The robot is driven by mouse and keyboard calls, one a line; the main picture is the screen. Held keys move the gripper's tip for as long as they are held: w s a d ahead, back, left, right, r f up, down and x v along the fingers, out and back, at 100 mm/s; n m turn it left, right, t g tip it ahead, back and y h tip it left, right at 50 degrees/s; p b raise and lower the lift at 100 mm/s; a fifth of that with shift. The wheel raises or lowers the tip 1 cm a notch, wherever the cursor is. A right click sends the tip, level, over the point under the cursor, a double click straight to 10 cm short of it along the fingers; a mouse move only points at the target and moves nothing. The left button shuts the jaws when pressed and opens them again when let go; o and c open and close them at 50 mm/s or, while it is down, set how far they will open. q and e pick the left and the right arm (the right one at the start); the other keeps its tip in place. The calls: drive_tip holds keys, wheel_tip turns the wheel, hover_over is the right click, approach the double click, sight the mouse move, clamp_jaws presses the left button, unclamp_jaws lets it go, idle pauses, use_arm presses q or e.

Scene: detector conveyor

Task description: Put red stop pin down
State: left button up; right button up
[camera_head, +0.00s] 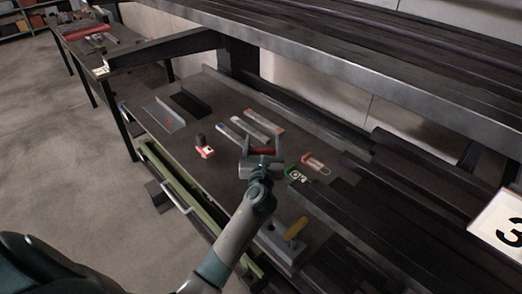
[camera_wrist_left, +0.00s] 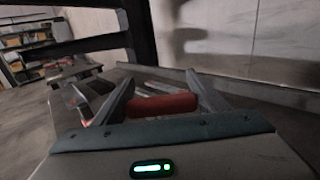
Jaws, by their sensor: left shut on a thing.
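The red stop pin (camera_head: 262,151) is a short red cylinder held crosswise between the fingers of my left gripper (camera_head: 263,156). In the left wrist view the red pin (camera_wrist_left: 162,105) spans from one finger to the other of the left gripper (camera_wrist_left: 160,103). The gripper is shut on it, over the dark worktop (camera_head: 228,182); I cannot tell the exact height. My right gripper is not in view.
Beyond the gripper lie several flat strips (camera_head: 258,122). A red block with a dark cylinder (camera_head: 204,150) is to the left. To the right are a green marked piece (camera_head: 297,175) and a red-and-white item (camera_head: 315,163).

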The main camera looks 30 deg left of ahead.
use_arm(q)
drive_tip(key=shift+f, duration=0.1)
wheel_tip(320, 180, down, 4)
drive_tip(key=shift+r, duration=0.15)
idle(0.5)
drive_tip(key=shift+f+b, duration=0.2)
drive_tip(key=shift+b, duration=0.15)
drive_tip(key=o, duration=1.2)
drive_tip(key=shift+r, duration=0.1)
